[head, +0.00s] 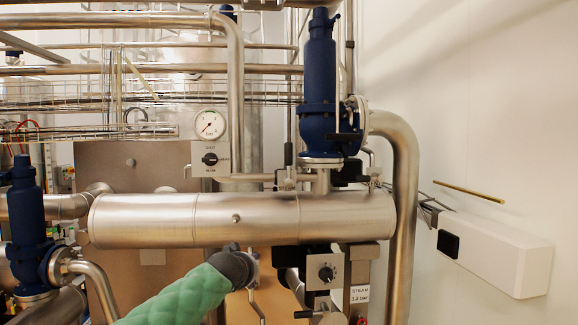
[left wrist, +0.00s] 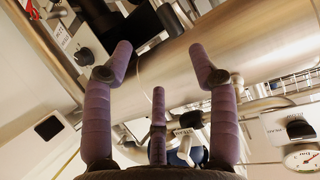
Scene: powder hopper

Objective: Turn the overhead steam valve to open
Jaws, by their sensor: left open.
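In the head view, a small tag reading STEAM (head: 287,186) sits above the big horizontal steel pipe (head: 150,220), with an upright dark handle (head: 288,154) over it. A panel marked SHUT carries a black knob (head: 209,159), whose pointer detail is too small to read. Which of these is the steam valve I cannot tell for sure. My left arm rises from the bottom; its gripper is hidden in the head view. In the left wrist view my left gripper (left wrist: 160,60) is open and empty, its purple fingers spread before the steel pipe (left wrist: 215,50). My right gripper is not seen.
A blue safety valve (head: 319,75) stands above the pipe's right end. A pressure gauge (head: 209,124) is above the SHUT panel. A lower knob (head: 326,274) is under the pipe, beside a STEAM 1.2 bar sign (head: 360,294). A white box (head: 490,255) juts from the right wall.

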